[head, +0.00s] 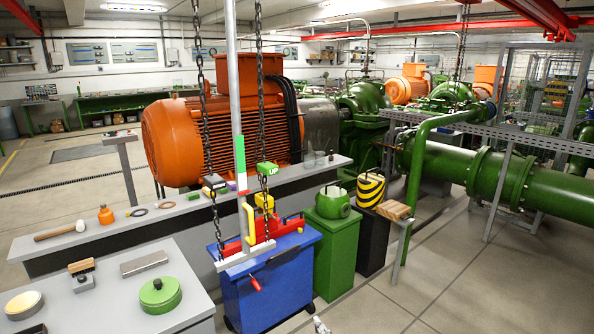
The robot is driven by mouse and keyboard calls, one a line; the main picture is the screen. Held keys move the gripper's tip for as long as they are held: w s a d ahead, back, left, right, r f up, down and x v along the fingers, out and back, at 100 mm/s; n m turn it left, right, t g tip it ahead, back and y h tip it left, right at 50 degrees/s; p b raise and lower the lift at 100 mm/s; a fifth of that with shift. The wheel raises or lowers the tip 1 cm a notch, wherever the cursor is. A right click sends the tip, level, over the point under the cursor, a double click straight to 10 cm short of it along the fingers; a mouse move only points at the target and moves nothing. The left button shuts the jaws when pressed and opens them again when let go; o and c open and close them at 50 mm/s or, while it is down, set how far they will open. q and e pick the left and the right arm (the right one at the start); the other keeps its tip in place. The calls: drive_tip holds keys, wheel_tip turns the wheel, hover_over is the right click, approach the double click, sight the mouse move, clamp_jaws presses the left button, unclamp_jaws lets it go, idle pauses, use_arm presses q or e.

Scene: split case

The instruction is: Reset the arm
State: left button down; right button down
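Neither of my grippers can be made out in the head view. A small pale grey piece (320,325) shows at the bottom edge, cut off by the frame; I cannot tell whether it is part of me. In the middle, two chains hang past a large orange motor (172,138). A green block marked UP (268,168) is on the right chain. A grey upright post (236,90) with a green and red band stands between the chains. Below it, a grey bar (247,256) and red parts (285,228) are at the top of a blue cabinet (268,285).
A grey bench at lower left holds a green lidded pot (160,294), a round tin (23,304) and a flat grey block (144,263). Floor at lower right is clear.

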drive_tip(key=s+d+f+m+g+h, duration=0.1)
drive_tip(key=s+d+f, duration=0.3)
drive_tip(key=s, duration=0.6)
drive_tip(key=s+d+f+m+g+h, duration=0.1)
drive_tip(key=s+d+f, duration=0.3)
drive_tip(key=s+f, duration=0.5)
drive_tip(key=s+d+f+m+g+h, duration=0.1)
drive_tip(key=s+d+f, duration=0.3)
drive_tip(key=s, duration=0.9)
wheel_tip(320, 180, down, 3)
drive_tip(key=shift+s+d+m+g+h, duration=0.3)
drive_tip(key=shift+g+h, duration=0.3)
drive_tip(key=shift+g, duration=0.3)
